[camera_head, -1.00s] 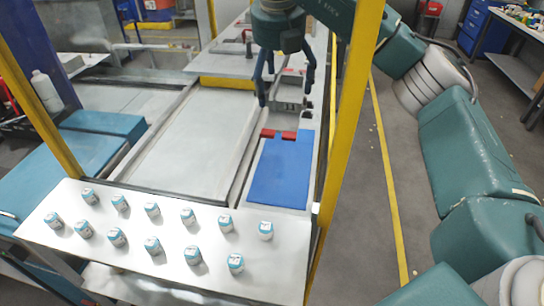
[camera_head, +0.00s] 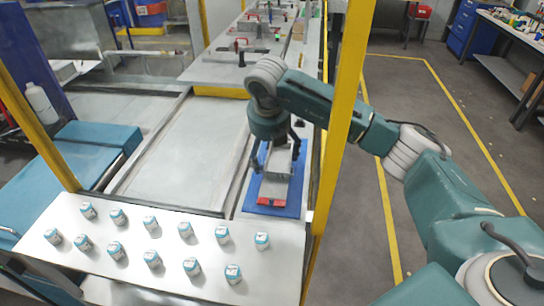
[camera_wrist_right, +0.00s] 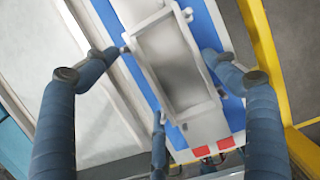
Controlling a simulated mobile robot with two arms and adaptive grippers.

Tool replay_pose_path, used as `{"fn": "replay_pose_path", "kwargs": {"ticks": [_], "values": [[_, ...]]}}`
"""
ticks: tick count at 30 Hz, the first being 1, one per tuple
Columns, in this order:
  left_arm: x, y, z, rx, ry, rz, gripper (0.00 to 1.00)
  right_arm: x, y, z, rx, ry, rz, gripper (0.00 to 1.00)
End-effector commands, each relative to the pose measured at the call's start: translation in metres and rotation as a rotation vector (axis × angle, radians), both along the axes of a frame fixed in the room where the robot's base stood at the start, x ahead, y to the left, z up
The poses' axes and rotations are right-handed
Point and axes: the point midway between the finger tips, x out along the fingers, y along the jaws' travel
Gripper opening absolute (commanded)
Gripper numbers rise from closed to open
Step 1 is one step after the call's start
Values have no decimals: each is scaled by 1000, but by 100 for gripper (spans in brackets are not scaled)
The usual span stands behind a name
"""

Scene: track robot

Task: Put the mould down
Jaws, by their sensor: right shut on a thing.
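The mould (camera_head: 273,188) is a grey metal rectangular trough with two red blocks at its near end. It lies lengthwise over the blue mat (camera_head: 290,211) on the right of the bench; I cannot tell whether it touches the mat. My right gripper (camera_head: 276,158) comes down from above, shut on the mould, hiding part of its far end. In the right wrist view, the dark blue fingers of the right gripper (camera_wrist_right: 163,55) reach both long sides of the mould (camera_wrist_right: 172,62), with blue mat beneath. My left gripper is not in view.
A white tray (camera_head: 210,270) with several small white-and-teal cups stands at the front. Yellow posts (camera_head: 345,100) rise beside the bench, close to my right arm. A flat grey bench panel (camera_head: 180,155) left of the mat is clear.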

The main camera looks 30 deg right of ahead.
Motion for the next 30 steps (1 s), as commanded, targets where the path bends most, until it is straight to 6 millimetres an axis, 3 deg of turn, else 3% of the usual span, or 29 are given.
{"fn": "replay_pose_path", "kwargs": {"ticks": [6, 12, 13, 15, 25, 30], "values": [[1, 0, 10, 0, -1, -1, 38, 1, 0, -22, 1, -3, 0, 38], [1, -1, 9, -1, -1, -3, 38, 1, 0, -23, 1, -3, 0, 38], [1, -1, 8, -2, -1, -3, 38, 0, 0, -25, 0, 0, 0, 89], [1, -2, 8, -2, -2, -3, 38, 0, 0, -25, 0, 0, 0, 100], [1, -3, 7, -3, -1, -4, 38, 0, 0, -23, 0, -1, 0, 100], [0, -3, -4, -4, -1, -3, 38, -4, 4, -5, 0, -5, 2, 100]]}}
